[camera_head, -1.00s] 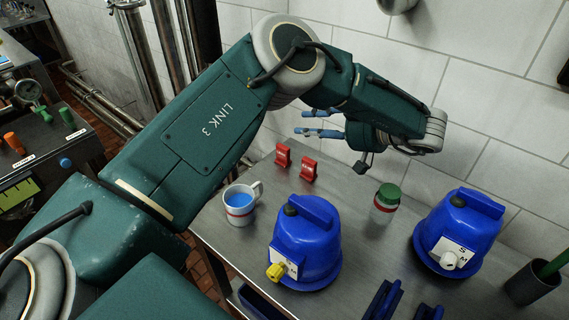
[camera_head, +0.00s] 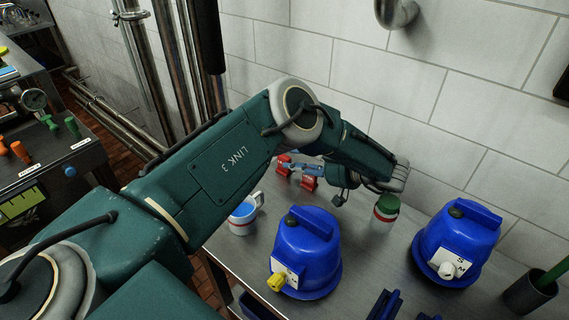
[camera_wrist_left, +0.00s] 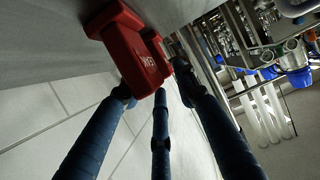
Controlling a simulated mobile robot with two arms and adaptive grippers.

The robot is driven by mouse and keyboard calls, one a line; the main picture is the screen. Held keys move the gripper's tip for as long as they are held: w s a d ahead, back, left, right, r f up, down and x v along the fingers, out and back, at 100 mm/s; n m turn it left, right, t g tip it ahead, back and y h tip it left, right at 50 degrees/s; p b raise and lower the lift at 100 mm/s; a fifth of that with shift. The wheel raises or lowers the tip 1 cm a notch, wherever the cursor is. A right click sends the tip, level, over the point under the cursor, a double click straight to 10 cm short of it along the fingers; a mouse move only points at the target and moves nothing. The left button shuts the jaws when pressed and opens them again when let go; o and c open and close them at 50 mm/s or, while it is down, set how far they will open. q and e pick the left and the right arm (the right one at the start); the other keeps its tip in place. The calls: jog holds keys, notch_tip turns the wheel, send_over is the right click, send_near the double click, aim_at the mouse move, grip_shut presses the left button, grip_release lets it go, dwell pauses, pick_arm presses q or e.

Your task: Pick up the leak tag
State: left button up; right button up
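Two small red tags stand side by side on the steel table, the left one (camera_head: 283,164) and the right one (camera_head: 309,180) in the head view. My left gripper (camera_head: 291,162) has its blue fingers at the tops of these tags. In the left wrist view, the near red tag (camera_wrist_left: 128,42) and a second red tag (camera_wrist_left: 156,46) behind it show white lettering, only partly legible. The spread dark blue fingers (camera_wrist_left: 158,95) reach toward them, open. I cannot tell whether a finger touches a tag. My right gripper is not in view.
Two blue pump-like housings, one in front (camera_head: 306,250) and one at right (camera_head: 456,240), fill the nearer table. A tiled wall (camera_head: 450,60) stands behind.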

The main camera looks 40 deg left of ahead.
aim_at(290, 159)
pick_arm(q)
jog(key=x, duration=0.3)
jog(key=shift+a+f, duration=0.1)
jog(key=shift+a, duration=0.1)
jog(key=shift+d, duration=0.1)
jog(key=c, duration=0.7)
jog(key=shift+r, duration=0.2)
